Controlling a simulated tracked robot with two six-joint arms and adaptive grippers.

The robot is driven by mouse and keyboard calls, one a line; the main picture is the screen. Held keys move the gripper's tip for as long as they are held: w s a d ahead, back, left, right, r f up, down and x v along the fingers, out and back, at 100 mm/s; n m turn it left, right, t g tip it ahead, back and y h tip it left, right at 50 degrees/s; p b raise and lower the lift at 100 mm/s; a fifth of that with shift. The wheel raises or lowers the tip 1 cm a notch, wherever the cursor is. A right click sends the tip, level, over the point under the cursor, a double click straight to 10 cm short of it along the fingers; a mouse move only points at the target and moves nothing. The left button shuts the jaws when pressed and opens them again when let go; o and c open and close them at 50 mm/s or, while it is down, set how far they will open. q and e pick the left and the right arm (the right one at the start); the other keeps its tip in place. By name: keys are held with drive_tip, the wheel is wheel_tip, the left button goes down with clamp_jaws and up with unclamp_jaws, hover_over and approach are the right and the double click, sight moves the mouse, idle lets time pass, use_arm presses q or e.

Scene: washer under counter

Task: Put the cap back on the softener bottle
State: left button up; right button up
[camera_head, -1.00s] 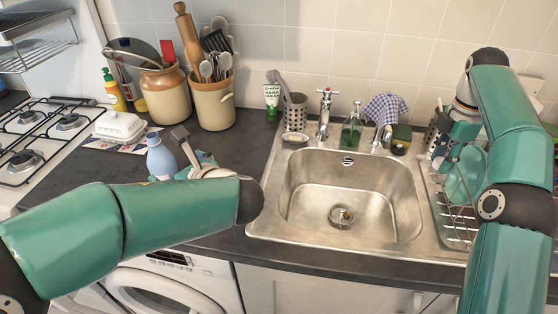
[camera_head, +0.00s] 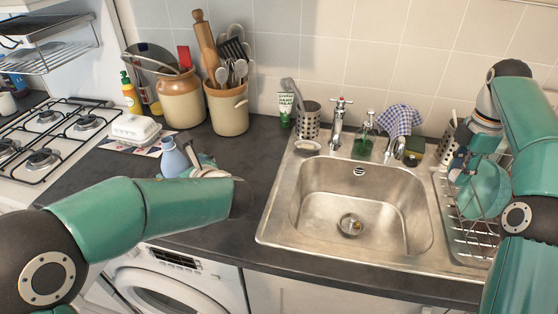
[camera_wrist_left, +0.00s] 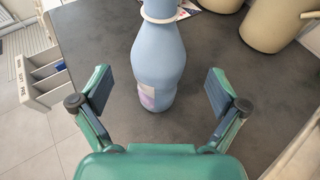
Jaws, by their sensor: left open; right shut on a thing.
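The softener bottle (camera_head: 173,162), pale blue, stands upright on the dark counter left of the sink. In the left wrist view the bottle (camera_wrist_left: 158,60) has a pale ring at its neck; its top is cut off by the frame. My left gripper (camera_head: 193,162) is at the bottle; in its wrist view the open fingers (camera_wrist_left: 160,92) stand either side of the lower bottle, with clear gaps. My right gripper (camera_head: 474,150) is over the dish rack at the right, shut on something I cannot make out. I cannot identify the cap.
Two utensil crocks (camera_head: 228,108) and a white butter dish (camera_head: 135,129) stand behind the bottle. The gas hob (camera_head: 45,135) is at the left, the sink (camera_head: 350,205) at the right. Counter between bottle and sink is mostly clear.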

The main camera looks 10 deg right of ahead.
use_arm(q)
drive_tip(key=shift+w+a, duration=0.1)
drive_tip(key=shift+f+p+x, duration=0.2)
drive_tip(key=shift+p+x, duration=0.7)
drive_tip(key=shift+x, duration=1.75)
use_arm(e)
drive_tip(key=shift+r, duration=0.95)
use_arm(q)
drive_tip(key=shift+r, duration=0.1)
clamp_jaws()
use_arm(e)
drive_tip(key=shift+r, duration=0.2)
use_arm(q)
wheel_tip(320, 180, up, 20)
